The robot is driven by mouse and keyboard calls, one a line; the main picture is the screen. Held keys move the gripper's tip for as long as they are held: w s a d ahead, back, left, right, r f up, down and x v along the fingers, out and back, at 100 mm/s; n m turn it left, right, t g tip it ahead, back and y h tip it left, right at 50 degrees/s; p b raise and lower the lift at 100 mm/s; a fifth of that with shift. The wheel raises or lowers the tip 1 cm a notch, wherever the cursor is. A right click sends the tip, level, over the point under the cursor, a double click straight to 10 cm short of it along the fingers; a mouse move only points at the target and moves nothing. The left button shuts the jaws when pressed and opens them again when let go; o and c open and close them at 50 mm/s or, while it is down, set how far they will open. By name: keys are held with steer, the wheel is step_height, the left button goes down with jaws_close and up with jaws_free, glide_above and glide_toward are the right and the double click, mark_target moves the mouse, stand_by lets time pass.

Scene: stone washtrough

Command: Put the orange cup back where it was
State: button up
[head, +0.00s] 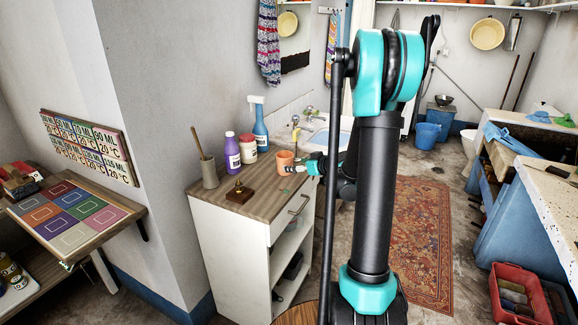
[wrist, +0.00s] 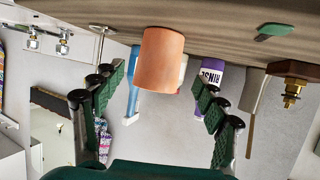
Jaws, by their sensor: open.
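The orange cup (head: 285,162) stands on the wood-topped cabinet (head: 240,203), near its back right. My gripper (head: 304,168) reaches toward it from the right, low over the top. In the wrist view, which is upside down, the cup (wrist: 160,60) lies in line with the gap between my fingers (wrist: 157,88). The fingers are spread open and do not visibly touch it. I cannot tell whether the fingertips reach around the cup.
A purple bottle (head: 232,152), red-lidded jar (head: 249,150) and blue spray bottle (head: 260,124) stand behind and left of the cup. A brush holder (head: 209,173) and brass piece on a wooden block (head: 239,191) are further left. A basin (head: 320,139) is behind.

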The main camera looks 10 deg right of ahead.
steer(key=s+f+m+g+h, duration=0.2)
steer(key=s, duration=1)
steer(key=s+f+m+g+h, duration=0.2)
steer(key=s+f+g, duration=0.1)
steer(key=s, duration=0.8)
steer(key=s+f+m+g+h, duration=0.2)
steer(key=s+f+h, duration=0.1)
steer(key=s, duration=0.9)
steer(key=shift+s+d, duration=0.2)
steer(key=shift+s, duration=0.15)
